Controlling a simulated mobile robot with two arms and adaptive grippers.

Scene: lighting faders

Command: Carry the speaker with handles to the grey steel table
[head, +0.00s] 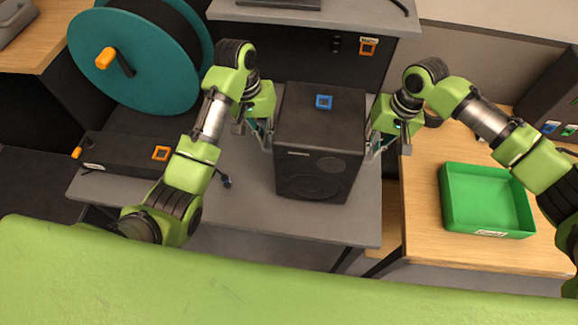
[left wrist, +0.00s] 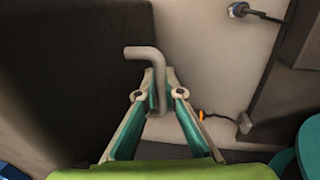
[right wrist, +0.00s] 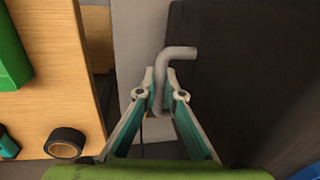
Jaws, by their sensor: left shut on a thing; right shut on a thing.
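The speaker (head: 318,150) is a black box with round cones on its front and a blue square marker on top. In the head view it is in the middle, over the grey table (head: 235,215); I cannot tell whether it touches the tabletop. My left gripper (head: 266,143) is shut on the grey bent handle at the speaker's left side, and this handle shows in the left wrist view (left wrist: 147,54). My right gripper (head: 372,148) is shut on the matching handle at the right side, seen in the right wrist view (right wrist: 178,53).
A teal cable reel (head: 140,65) and a black box (head: 130,152) with an orange marker are at the left. A green tray (head: 485,205) sits on the wooden table (head: 425,215) at the right. A grey-topped unit (head: 320,18) stands behind. A tape roll (right wrist: 65,142) shows in the right wrist view.

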